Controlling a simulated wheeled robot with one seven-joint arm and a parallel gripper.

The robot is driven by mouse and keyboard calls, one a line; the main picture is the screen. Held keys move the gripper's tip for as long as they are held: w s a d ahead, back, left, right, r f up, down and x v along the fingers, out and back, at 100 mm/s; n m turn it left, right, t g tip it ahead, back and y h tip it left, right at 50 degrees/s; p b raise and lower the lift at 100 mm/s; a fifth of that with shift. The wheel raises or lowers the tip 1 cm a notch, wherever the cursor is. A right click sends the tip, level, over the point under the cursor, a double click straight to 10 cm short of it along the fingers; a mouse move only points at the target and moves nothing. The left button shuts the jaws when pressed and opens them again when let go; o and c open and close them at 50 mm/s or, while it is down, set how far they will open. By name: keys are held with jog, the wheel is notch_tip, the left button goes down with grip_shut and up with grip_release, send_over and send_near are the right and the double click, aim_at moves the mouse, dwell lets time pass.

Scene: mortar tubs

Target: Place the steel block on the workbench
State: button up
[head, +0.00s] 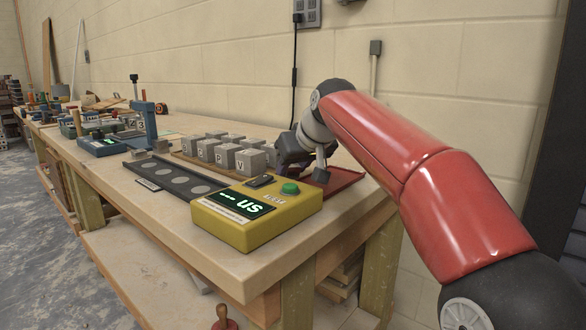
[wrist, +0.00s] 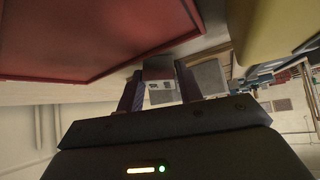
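The steel block (wrist: 160,69) appears as a small block with a shaded reddish top and a pale face with dark markings. It sits between the two fingers of my gripper (wrist: 160,90) in the wrist view, with a finger against each side. In the head view my gripper (head: 320,172) points down beside the red tray at the right end of the workbench (head: 275,262). The block is hard to make out there. I cannot tell whether it touches the surface below.
The red tray (head: 345,181) lies by the wall. A yellow tester (head: 232,222) with a green button stands at the front. Grey cubes (head: 250,160) stand on a board behind it, beside a dark strip (head: 160,183) with round pads. A blue press (head: 146,120) stands farther left.

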jog(key=shift+o, duration=1.2)
jog(key=shift+w+f, duration=0.1)
jog(key=shift+f, duration=0.1)
jog(key=shift+o, duration=0.4)
jog(key=shift+r, duration=0.2)
jog(key=shift+r, duration=0.1)
jog(key=p+v, duration=0.1)
jog(key=v, duration=1.1)
